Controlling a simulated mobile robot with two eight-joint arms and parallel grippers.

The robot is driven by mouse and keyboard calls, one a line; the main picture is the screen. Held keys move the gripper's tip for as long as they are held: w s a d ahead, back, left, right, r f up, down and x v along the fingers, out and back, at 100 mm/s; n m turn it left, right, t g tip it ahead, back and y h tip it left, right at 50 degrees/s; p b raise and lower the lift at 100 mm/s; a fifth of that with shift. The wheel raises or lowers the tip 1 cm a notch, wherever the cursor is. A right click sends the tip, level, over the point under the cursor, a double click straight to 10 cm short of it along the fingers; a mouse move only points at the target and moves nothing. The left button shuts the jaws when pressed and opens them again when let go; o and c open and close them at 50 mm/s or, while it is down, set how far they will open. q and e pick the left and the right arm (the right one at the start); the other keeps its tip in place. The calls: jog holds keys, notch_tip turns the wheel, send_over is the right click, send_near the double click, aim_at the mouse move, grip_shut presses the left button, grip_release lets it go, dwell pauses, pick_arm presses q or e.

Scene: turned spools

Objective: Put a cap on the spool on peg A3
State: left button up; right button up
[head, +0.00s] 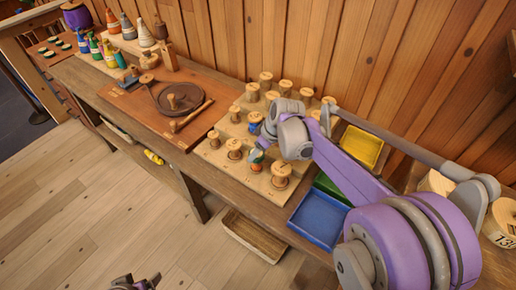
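A pale wooden peg board (215,153) on the bench bears several turned wooden spools in rows. A larger spool (281,173) stands at its front right corner, and a smaller one (234,148) is left of my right gripper. Peg labels are too small to read, so I cannot tell which is A3. My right gripper (260,143) is low over the board's middle, among the spools; its wrist hides part of the board. Whether its fingers hold anything is unclear. My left gripper (135,283) is small at the bottom edge, over the floor, away from the bench. No cap is clearly identifiable.
Blue (319,218), green (331,187) and yellow (361,147) trays lie right of the board, partly behind my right arm. A brown board with a dark disc (180,97) is to the left. A plank wall closes the back.

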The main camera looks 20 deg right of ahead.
jog(key=shift+f, duration=0.2)
dwell(0.3)
jog(key=shift+f, duration=0.2)
dwell(1.2)
jog(key=shift+f+b, duration=0.45)
jog(key=shift+f, duration=0.1)
jog(key=o, duration=1)
